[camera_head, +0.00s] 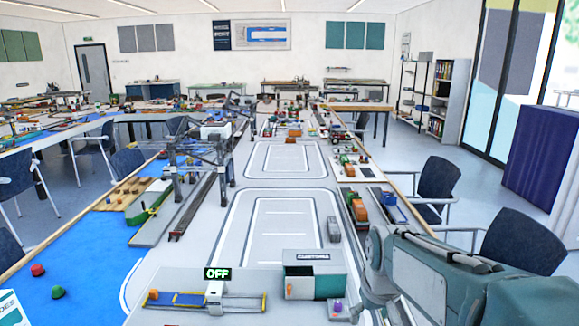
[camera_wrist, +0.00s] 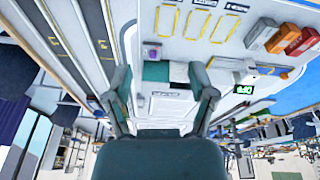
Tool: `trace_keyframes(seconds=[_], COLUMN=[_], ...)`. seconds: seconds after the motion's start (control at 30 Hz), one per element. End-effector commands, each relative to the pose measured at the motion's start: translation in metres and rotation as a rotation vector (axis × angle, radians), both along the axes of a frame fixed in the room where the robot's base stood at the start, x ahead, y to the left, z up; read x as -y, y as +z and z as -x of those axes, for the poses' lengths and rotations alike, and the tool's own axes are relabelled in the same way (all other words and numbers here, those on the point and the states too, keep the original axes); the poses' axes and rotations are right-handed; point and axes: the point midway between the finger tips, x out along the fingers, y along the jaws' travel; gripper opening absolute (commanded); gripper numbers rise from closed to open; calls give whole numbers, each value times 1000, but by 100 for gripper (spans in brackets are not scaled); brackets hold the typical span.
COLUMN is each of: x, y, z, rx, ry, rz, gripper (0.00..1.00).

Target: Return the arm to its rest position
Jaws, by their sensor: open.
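My gripper (camera_wrist: 161,95) shows in the wrist view with its two dark green fingers spread apart. Nothing is between the fingers, so it is open and empty. The wrist view is tilted, with the model table beyond the fingers and the room along the bottom. In the head view my arm enters at the lower right, over the table's right front part. The gripper's fingertips are not clearly seen there. A customs building (camera_head: 306,276) with a teal front stands just left of my arm, apart from it as far as I can tell.
The model table (camera_head: 284,224) runs away from me with grey road lanes. A small barrier with an OFF sign (camera_head: 217,274) sits at the front. Chairs (camera_head: 520,240) stand at the right.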

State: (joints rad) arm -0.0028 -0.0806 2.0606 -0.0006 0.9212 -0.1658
Motion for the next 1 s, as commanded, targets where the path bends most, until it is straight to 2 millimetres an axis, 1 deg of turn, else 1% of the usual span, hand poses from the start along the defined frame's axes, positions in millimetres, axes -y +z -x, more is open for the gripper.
trace_keyframes(seconds=[0.03, 0.2, 0.37, 0.4, 0.53, 0.6, 0.7, 1.0], x=[0, 0, 1, 1, 1, 1, 1, 1], y=[9, 26, 33, 33, 31, 29, 26, 25], z=[15, 62, 106, 116, 145, 156, 165, 168], rx=[25, 93, 156, 171, 216, 234, 248, 251], ry=[-13, -56, -95, -105, -134, -145, -155, -159], rz=[-3, -16, -31, -36, -49, -54, -59, -61], gripper=[72, 72, 72, 72, 72, 72, 72, 72])
